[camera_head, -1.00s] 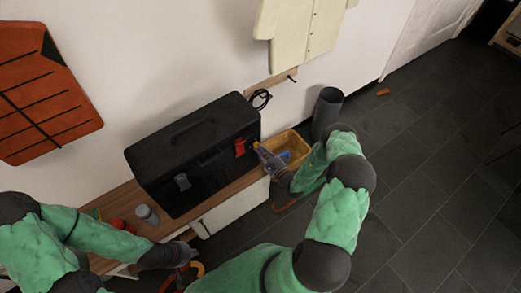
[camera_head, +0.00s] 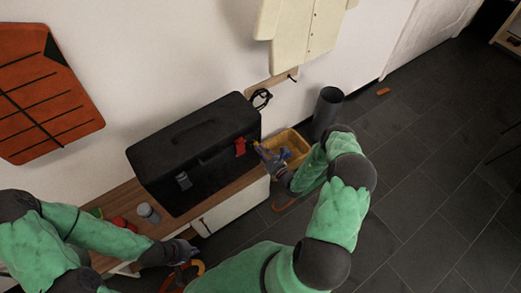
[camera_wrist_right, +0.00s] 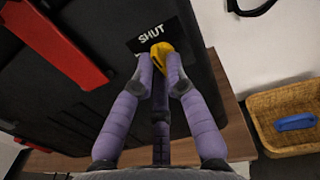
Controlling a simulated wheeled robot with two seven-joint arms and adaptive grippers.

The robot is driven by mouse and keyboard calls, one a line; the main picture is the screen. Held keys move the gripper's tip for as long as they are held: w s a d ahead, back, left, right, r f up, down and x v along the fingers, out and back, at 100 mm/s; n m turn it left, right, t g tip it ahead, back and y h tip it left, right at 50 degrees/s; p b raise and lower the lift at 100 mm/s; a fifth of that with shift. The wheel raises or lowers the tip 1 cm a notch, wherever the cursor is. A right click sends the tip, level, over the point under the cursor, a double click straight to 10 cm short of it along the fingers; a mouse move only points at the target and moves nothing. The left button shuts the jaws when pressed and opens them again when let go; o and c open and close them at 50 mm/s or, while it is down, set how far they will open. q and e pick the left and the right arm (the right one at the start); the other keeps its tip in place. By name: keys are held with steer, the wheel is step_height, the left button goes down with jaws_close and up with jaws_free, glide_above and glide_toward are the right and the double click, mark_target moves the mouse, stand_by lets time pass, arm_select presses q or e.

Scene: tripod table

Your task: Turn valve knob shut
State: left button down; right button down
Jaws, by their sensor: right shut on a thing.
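The yellow valve knob (camera_wrist_right: 162,60) is on the end face of the black toolbox (camera_head: 190,134), just below a black label reading SHUT (camera_wrist_right: 150,38) in the right wrist view. The fingers of my right gripper (camera_wrist_right: 155,84) are closed around the knob from both sides and hide its lower part. In the head view the right gripper (camera_head: 262,152) is at the box's right end, and the knob is too small to make out. My left gripper (camera_head: 184,251) is low over the front of the bench; its finger opening is unclear.
The toolbox stands on a wooden bench top (camera_head: 119,200) against the wall. A wicker basket (camera_wrist_right: 300,108) with a blue object (camera_wrist_right: 295,122) is right of the box. A dark cylindrical bin (camera_head: 326,108) stands beyond it. A grey jar (camera_head: 148,213) stands before the box.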

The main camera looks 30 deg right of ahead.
steer(key=shift+f+m, duration=0.1)
steer(key=shift+m, duration=0.3)
steer(key=c, duration=1.2)
jaws_free()
steer(key=shift+c, duration=0.2)
steer(key=s+d, duration=0.1)
steer(key=s, duration=1.1)
steer(key=shift+d, duration=0.25)
